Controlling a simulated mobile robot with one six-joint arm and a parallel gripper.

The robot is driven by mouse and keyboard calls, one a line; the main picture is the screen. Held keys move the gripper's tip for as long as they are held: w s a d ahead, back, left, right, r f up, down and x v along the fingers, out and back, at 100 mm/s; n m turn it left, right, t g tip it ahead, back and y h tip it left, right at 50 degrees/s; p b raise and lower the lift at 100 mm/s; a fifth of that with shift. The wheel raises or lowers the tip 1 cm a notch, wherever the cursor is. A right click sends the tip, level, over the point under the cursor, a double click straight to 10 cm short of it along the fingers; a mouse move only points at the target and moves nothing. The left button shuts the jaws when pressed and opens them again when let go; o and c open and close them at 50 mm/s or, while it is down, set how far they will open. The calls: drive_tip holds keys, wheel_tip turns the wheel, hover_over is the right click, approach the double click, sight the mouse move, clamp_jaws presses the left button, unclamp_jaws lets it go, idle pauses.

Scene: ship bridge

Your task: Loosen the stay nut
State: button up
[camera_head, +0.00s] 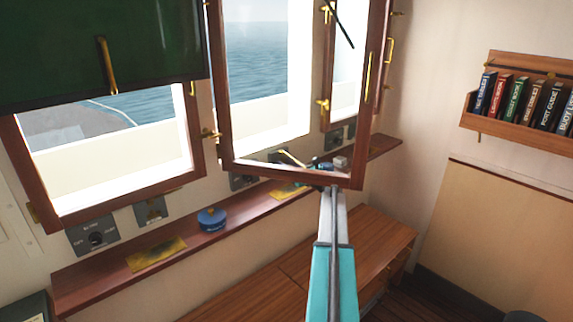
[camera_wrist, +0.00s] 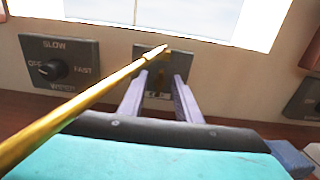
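A brass stay rod (camera_wrist: 95,103) crosses the wrist view diagonally from the lower left. Its far end lies just above and between my fingertips. I cannot make out the stay nut clearly as a separate part. My gripper (camera_wrist: 158,85) is open, its two pale purple fingers apart with nothing clamped between them. In the head view, the brass stay (camera_head: 291,158) shows through the lower glass of the open wooden window (camera_head: 225,100). My gripper (camera_head: 318,164) is beside it, partly hidden by the bottom frame, so contact cannot be told.
A wooden ledge (camera_head: 105,278) runs below the windows, with a blue round tin (camera_head: 211,219) and a yellow cloth (camera_head: 156,254). A wiper switch panel (camera_wrist: 62,64) is on the wall at left. A bookshelf (camera_head: 517,136) hangs at right. The open window frame crowds my arm.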

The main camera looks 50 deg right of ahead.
drive_tip(key=shift+w, duration=0.1)
drive_tip(key=shift+c, duration=0.5)
clamp_jaws()
drive_tip(key=shift+a, duration=0.2)
drive_tip(key=shift+d, duration=0.15)
